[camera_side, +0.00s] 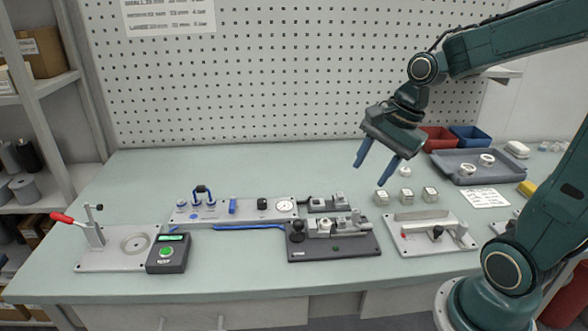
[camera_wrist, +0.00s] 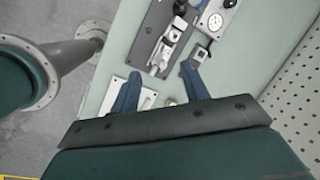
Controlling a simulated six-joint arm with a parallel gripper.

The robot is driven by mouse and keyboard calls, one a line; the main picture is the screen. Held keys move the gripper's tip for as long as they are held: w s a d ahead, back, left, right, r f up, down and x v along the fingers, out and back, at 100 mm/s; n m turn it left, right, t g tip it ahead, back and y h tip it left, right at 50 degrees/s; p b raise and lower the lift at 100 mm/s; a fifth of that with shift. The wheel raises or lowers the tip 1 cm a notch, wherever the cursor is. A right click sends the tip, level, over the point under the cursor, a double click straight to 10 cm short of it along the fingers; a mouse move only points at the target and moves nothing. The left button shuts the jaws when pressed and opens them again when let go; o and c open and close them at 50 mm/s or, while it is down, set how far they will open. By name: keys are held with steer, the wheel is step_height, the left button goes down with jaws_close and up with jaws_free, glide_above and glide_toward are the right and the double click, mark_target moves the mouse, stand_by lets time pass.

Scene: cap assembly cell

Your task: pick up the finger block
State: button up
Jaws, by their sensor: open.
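My gripper (camera_side: 371,174) is open and empty, its two blue fingers pointing down well above the bench. Three small pale metal blocks stand in a row on the bench below it and to its right: a left one (camera_side: 381,197), a middle one (camera_side: 405,197) and a right one (camera_side: 430,194). I cannot tell which of these, if any, is the finger block. In the wrist view my gripper (camera_wrist: 160,72) shows both fingers spread. A small pale block (camera_wrist: 170,101) is partly visible between them, low near the gripper body.
A dark fixture plate (camera_side: 350,252) with metal clamps is left of the blocks, a light plate with a black knob (camera_side: 402,237) in front of them. A grey tray (camera_side: 460,180) with rings and red (camera_side: 438,139) and blue (camera_side: 470,136) bins are behind right.

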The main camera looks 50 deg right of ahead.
steer(key=w+d+f+m+y, duration=0.1)
steer(key=d+f+m, duration=0.3)
steer(key=m, duration=0.4)
steer(key=shift+w+d+m, duration=0.3)
steer(key=shift+w+d, duration=0.05)
steer(key=shift+w, duration=0.55)
steer(key=shift+f, duration=0.1)
glide_above(340, 219)
steer(key=s+d, duration=0.2)
steer(key=shift+w+a+f, duration=0.1)
steer(key=shift+w+f, duration=0.05)
steer(key=shift+f, duration=1.8)
steer(key=shift+w+a+f, duration=0.1)
steer(key=shift+f, duration=1.85)
steer(key=shift+x, duration=2.6)
steer(key=shift+s, duration=0.15)
jaws_close()
